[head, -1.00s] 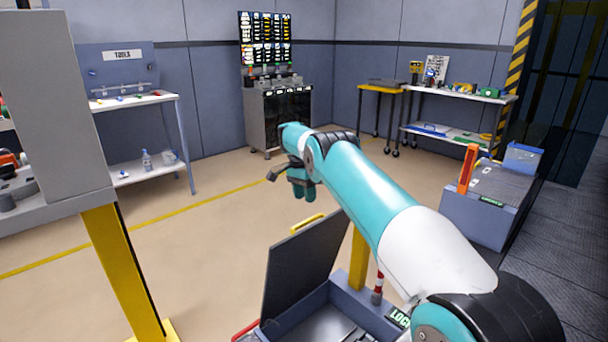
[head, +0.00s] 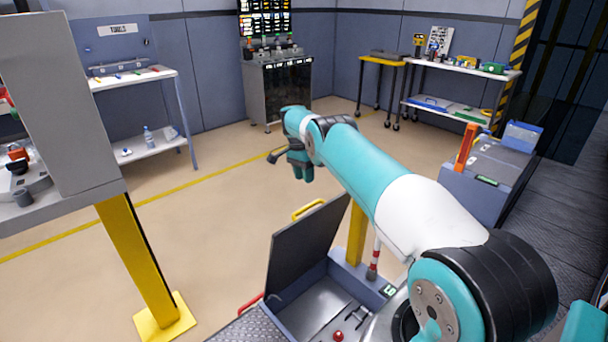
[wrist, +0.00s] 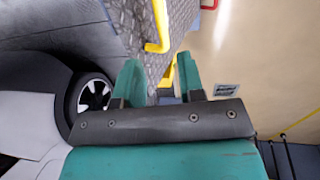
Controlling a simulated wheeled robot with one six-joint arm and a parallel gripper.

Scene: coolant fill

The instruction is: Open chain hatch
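I cannot make out anything marked as a chain hatch. A dark lid (head: 308,248) with a yellow handle (head: 308,209) stands raised on an open grey box (head: 320,305) at the bottom of the head view. I cannot tell whether this is the hatch. My gripper (head: 300,168) hangs fingers down over the floor, beyond the lid and apart from it. In the wrist view its two teal fingers (wrist: 160,85) are spread with nothing held between them. Past them are patterned metal plate (wrist: 125,18) and a yellow bar (wrist: 158,25).
A grey cabinet (head: 60,100) on a yellow post (head: 142,265) stands close at left. Tool bench (head: 135,80), black cabinet (head: 280,92) and shelf tables (head: 460,72) line the walls. A grey box unit (head: 490,178) is at right. The middle floor is clear.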

